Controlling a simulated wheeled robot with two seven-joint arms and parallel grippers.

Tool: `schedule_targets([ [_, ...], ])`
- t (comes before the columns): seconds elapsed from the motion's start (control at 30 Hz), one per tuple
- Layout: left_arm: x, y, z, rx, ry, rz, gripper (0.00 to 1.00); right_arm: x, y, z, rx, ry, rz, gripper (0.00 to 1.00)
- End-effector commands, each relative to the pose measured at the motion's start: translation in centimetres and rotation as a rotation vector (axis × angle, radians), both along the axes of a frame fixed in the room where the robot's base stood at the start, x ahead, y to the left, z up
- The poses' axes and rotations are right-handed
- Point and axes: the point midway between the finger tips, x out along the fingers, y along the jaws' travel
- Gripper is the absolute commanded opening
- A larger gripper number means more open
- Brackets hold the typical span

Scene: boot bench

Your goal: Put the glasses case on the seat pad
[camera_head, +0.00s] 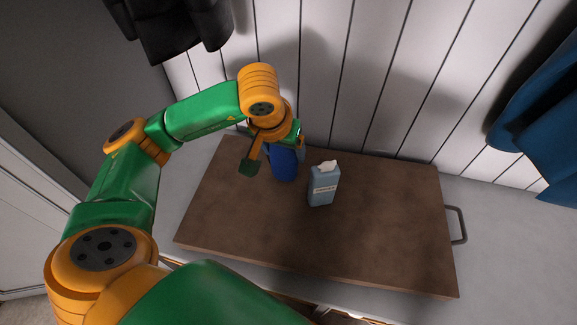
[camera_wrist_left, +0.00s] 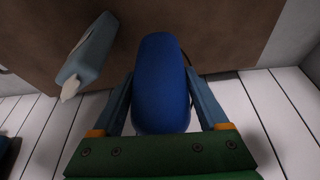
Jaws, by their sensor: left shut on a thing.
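The glasses case (camera_head: 284,167) is blue, rounded and long. My left gripper (camera_head: 283,148) is shut on it near the back edge of the brown seat pad (camera_head: 240,215). In the left wrist view the case (camera_wrist_left: 162,85) sits between the two grey fingers, with one finger along each side. The case stands roughly upright over the pad; I cannot tell whether its lower end touches it. The wrist and fingers partly hide the case's upper end in the head view. My right gripper is not in view.
A grey-blue tissue pack or bottle with a white top (camera_head: 323,184) stands on the pad just right of the case. A dark handle (camera_head: 457,225) is at the right edge. White plank wall behind; blue cloth (camera_head: 545,120) and dark cloth (camera_head: 180,25) hang above. The pad's front is clear.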

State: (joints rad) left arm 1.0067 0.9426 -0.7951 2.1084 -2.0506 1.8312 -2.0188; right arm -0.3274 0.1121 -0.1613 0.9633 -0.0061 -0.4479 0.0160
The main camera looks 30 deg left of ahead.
Motion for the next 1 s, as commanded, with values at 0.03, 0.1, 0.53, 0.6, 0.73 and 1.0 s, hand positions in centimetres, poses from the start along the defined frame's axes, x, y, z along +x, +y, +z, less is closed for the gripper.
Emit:
schedule_targets([
  [0.03, -0.1, 0.0, -1.4, 0.000, 0.004, 0.000, 0.18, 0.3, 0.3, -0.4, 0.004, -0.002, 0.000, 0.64],
  [0.1, -0.1, 0.0, -2.3, -0.001, 0.003, 0.000, 0.18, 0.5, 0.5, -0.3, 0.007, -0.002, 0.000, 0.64],
  [0.53, 0.0, 0.0, -2.7, -0.001, 0.000, 0.000, 0.88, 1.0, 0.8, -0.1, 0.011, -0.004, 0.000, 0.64],
  [0.6, 0.0, 0.0, -2.7, -0.001, 0.000, 0.000, 1.00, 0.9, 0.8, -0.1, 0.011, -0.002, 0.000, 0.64],
  [0.73, 0.0, 0.0, -2.7, -0.001, 0.000, 0.000, 1.00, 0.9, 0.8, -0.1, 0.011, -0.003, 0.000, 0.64],
  [1.0, -0.6, -0.2, -0.1, -0.002, -0.005, -0.001, 1.00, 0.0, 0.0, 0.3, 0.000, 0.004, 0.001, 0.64],
])
